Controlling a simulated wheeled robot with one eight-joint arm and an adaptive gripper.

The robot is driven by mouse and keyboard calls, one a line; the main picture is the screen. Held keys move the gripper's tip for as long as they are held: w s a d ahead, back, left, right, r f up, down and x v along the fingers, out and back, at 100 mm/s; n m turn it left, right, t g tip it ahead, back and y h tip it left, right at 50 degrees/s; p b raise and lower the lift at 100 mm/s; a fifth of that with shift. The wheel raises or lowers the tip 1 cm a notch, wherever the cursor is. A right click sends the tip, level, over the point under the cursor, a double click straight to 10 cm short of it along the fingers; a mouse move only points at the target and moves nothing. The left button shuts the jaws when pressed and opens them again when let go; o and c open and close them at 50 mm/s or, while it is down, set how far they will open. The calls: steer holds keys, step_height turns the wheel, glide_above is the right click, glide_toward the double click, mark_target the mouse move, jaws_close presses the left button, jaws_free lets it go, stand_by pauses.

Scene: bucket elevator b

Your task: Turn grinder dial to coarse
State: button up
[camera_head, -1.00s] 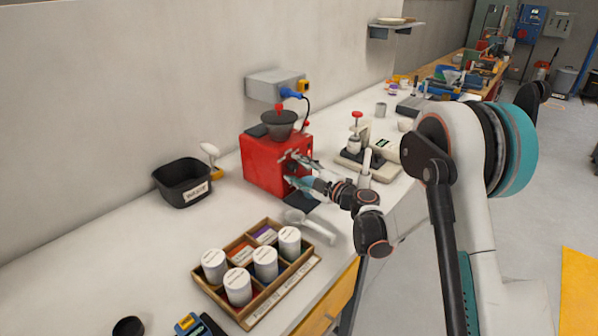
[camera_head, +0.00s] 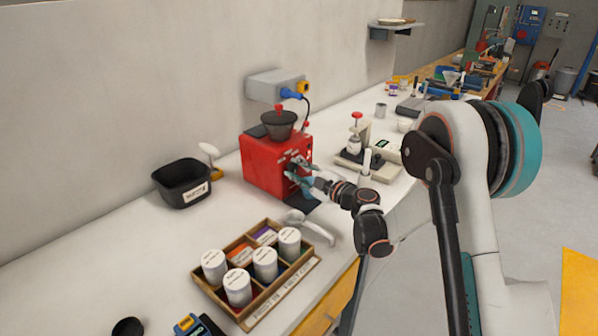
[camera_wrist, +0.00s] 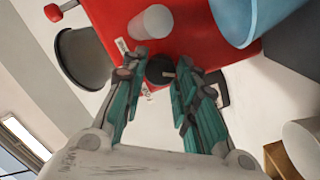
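The red grinder (camera_head: 262,165) stands on the white counter against the wall, with a dark hopper (camera_head: 279,125) on top. My gripper (camera_head: 296,174) is at its front face. In the wrist view the grinder's red face (camera_wrist: 195,38) fills the top. A round black dial (camera_wrist: 160,70) on it lies between the two fingertips of my gripper (camera_wrist: 163,68).
A portafilter-like grey handle (camera_head: 308,226) and a wooden tray of canisters (camera_head: 238,322) lie in front of the grinder. A black bin (camera_head: 183,182) stands left. A scale with a red-topped press (camera_head: 356,135) stands right. A blue plug (camera_head: 292,93) is in the wall box.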

steer(key=o, duration=0.3)
steer(key=shift+o, duration=0.2)
steer(key=v, duration=1.2)
steer(key=shift+c, duration=0.2)
